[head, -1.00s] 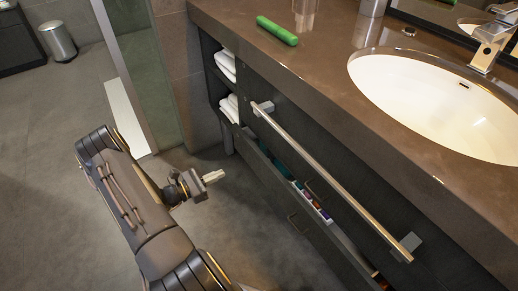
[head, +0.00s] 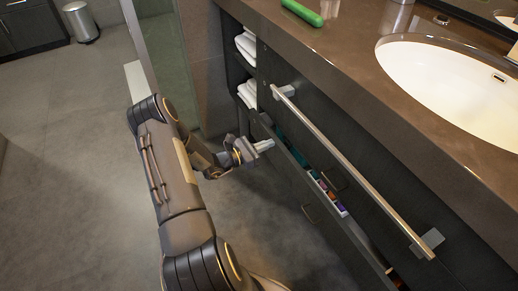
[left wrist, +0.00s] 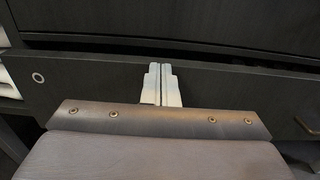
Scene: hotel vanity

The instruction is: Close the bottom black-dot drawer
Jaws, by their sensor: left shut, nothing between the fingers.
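The bottom drawer (head: 290,178) is a dark front under the vanity and stands partly open, with items showing inside. In the left wrist view its front (left wrist: 100,80) spans the picture, with a dark gap above it. A small pale ring with a dark centre (left wrist: 38,77) marks the front at the left, and part of a handle shows at the right. My left gripper (head: 266,145) is shut and empty at the far end of the drawer front. Its closed fingertips (left wrist: 161,70) point at the front in the left wrist view; whether they touch it I cannot tell. My right gripper is out of view.
A long metal towel bar (head: 345,165) juts out above the drawer. White towels (head: 246,72) sit on open shelves at the far end. The countertop (head: 330,45) overhangs, with a green object and a sink on it. The floor beside my left arm is clear.

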